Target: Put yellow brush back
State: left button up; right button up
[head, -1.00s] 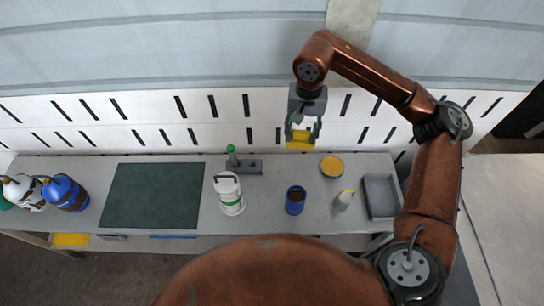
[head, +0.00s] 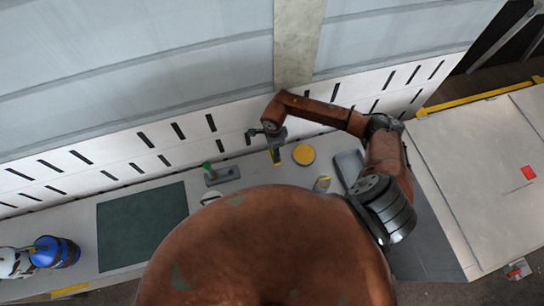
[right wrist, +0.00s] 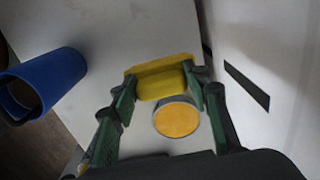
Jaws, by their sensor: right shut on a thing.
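The yellow brush (right wrist: 160,78) is gripped between the green fingers of my right gripper (right wrist: 158,88) in the right wrist view. My left gripper is out of view.
A round yellow-topped thing (head: 303,154) is right of the gripper, near a grey tray (head: 349,168) and a yellow-topped bottle (head: 321,184). A grey block with a green-tipped part (head: 221,175) is to the left. A green mat (head: 142,226) lies further left.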

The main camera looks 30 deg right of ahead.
jog(key=f, duration=0.2)
jog(key=shift+w+a+f, duration=0.15)
jog(key=shift+a+f, duration=0.1)
jog(key=shift+f, duration=0.05)
notch_tip(320, 180, down, 4)
jog(key=shift+f+p, duration=0.15)
jog(key=shift+p, duration=0.3)
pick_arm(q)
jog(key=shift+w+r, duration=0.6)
pick_arm(e)
jog(key=shift+d, duration=0.1)
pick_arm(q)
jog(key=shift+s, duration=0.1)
pick_arm(e)
jog(key=shift+f, duration=0.2)
jog(key=o, duration=1)
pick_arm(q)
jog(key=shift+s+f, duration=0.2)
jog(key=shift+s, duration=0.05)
pick_arm(e)
jog(key=shift+r, duration=0.1)
